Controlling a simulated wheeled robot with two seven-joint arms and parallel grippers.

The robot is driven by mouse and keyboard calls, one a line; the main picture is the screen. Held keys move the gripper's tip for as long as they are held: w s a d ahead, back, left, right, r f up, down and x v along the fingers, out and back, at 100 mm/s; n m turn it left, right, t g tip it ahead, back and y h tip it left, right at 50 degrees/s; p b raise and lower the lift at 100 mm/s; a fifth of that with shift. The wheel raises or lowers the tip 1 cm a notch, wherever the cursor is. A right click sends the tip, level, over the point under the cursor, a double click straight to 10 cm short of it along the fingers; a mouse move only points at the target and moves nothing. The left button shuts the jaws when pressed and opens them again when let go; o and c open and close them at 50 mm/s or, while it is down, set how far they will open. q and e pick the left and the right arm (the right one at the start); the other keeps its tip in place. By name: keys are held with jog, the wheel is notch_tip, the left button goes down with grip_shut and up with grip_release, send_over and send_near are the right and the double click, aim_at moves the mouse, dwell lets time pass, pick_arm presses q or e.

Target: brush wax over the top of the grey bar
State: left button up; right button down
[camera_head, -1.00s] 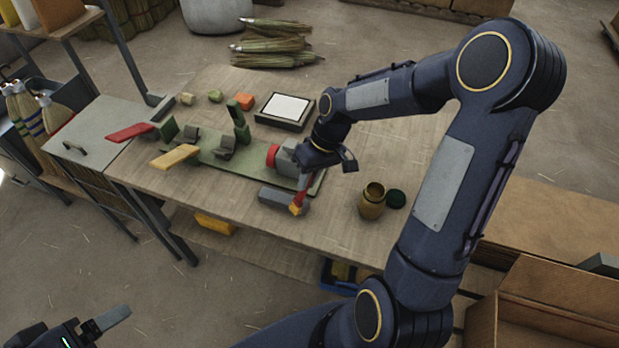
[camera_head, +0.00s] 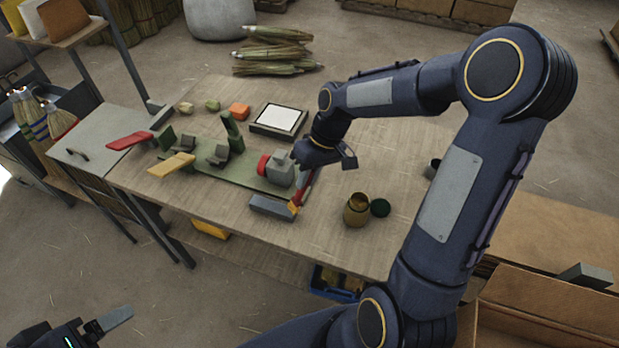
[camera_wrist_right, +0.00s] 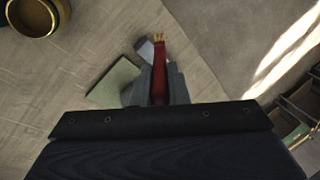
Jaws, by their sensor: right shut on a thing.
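The grey bar (camera_head: 270,208) lies on the workbench at the front end of the green board. My right gripper (camera_head: 309,178) is shut on a red-handled brush (camera_head: 302,193), which points downward. The brush's yellowish bristles (camera_head: 294,207) are at the right end of the bar; I cannot tell if they touch it. In the right wrist view the red brush (camera_wrist_right: 159,72) stands between the fingers, with part of the grey bar (camera_wrist_right: 145,49) behind it. The open wax jar (camera_head: 357,210) stands to the right. My left gripper (camera_head: 112,320) is at the lower left, away from the bench; its jaw state is unclear.
The green board (camera_head: 245,177) carries a grey block with a red knob (camera_head: 280,168) close to my right gripper. A black-framed white pad (camera_head: 280,118) lies behind. The bench right of the jar is mostly clear.

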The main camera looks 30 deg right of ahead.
jog(key=shift+r+p, duration=0.45)
jog(key=shift+r, duration=0.5)
pick_arm(q)
jog(key=shift+s+d+r, duration=0.1)
jog(key=shift+d+r, duration=0.05)
jog(key=shift+r, duration=0.55)
